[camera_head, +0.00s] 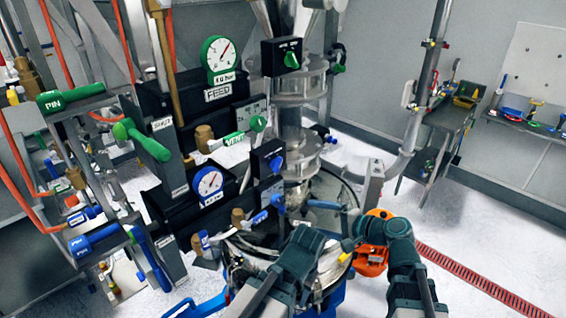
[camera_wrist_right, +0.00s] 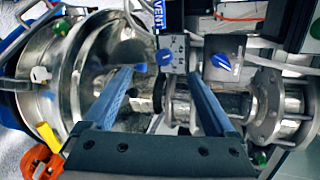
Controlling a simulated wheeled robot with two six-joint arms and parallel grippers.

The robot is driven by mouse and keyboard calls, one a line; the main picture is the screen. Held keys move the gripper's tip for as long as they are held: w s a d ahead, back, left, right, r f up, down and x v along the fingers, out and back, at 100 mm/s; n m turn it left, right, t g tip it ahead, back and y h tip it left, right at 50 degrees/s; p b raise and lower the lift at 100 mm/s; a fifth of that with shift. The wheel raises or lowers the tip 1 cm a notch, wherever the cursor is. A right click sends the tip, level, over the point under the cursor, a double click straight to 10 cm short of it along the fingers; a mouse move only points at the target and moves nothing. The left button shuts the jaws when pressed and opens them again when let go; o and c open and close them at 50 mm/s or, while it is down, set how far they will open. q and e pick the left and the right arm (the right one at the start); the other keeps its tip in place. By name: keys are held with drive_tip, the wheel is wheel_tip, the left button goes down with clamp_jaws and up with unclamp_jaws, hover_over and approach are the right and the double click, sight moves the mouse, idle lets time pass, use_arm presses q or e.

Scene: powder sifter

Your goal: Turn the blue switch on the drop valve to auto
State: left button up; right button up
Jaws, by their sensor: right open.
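The blue switch (camera_head: 276,163) is a knob on the front of a black box (camera_head: 262,157) at the drop valve, near the centre of the head view. In the right wrist view the blue knob (camera_wrist_right: 222,62) is close to the right-hand finger, above and right of its tip, and not between the fingers. Its setting is too small to read. My right gripper (camera_head: 311,208) is open and lies below and right of the switch in the head view. In the right wrist view its blue fingers (camera_wrist_right: 160,75) are apart with nothing held. My left gripper does not show.
A black box with a green knob (camera_head: 291,60) is above. A blue gauge (camera_head: 208,185) and the blue VENT handle (camera_head: 258,219) are close by to the left and below. The steel valve column (camera_head: 291,128) stands behind. An orange item (camera_head: 371,262) is lower right. Open floor lies at the right.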

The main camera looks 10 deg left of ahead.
sight(279, 166)
wheel_tip(279, 166, up, 8)
drive_tip(key=w+m+t+y, duration=0.3)
drive_tip(key=m, duration=0.2)
drive_tip(key=x, duration=1.4)
drive_tip(key=shift+f, duration=0.3)
drive_tip(key=shift+c, duration=0.2)
